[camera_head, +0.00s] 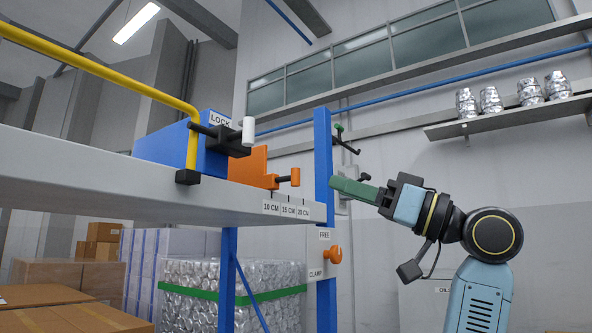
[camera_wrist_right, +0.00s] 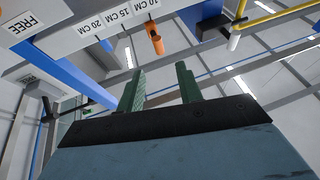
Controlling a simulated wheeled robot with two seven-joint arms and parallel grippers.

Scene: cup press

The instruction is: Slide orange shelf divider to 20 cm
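The orange shelf divider (camera_head: 252,168) stands upright on the grey shelf, beside a blue block. Its orange peg handle (camera_head: 288,177) sticks out to the right in the head view; an orange peg also shows in the right wrist view (camera_wrist_right: 154,38), near the 10 CM label. Labels for 10 CM (camera_head: 271,208), 15 CM (camera_head: 288,210) and 20 CM (camera_head: 303,212) run along the shelf edge; the exact mark at the divider is unclear. My right gripper (camera_head: 334,184) is right of the handle, apart from it. Its green fingers (camera_wrist_right: 157,77) are spread and empty. My left gripper is out of view.
A blue post (camera_head: 323,150) stands at the shelf's end, close to my right fingertips. A black lock lever with a white handle (camera_head: 248,131) sits above the divider. An orange clamp knob (camera_head: 334,254) is below the shelf. A yellow rail (camera_head: 110,73) runs over the left.

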